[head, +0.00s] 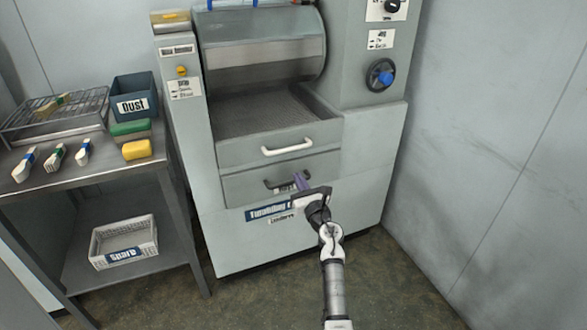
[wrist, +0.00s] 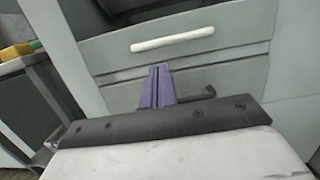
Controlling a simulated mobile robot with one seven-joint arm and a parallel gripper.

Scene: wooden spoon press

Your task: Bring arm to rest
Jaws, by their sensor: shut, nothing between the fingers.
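My gripper (head: 302,181) is in front of the press's lower drawer, near its dark handle (head: 273,183). Its purple fingers are together with nothing between them, and they also show in the wrist view (wrist: 159,88). The fingers hide part of the dark handle in the wrist view (wrist: 199,93), and I cannot tell whether they touch it. The upper drawer (head: 235,151) has a white handle (head: 287,147), which stands above my fingers in the wrist view (wrist: 174,41). The upper drawer sticks out a little, with a mesh surface (head: 262,113) behind its front.
A grey wall (head: 490,130) stands at right. Floor (head: 260,300) before the press looks clear.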

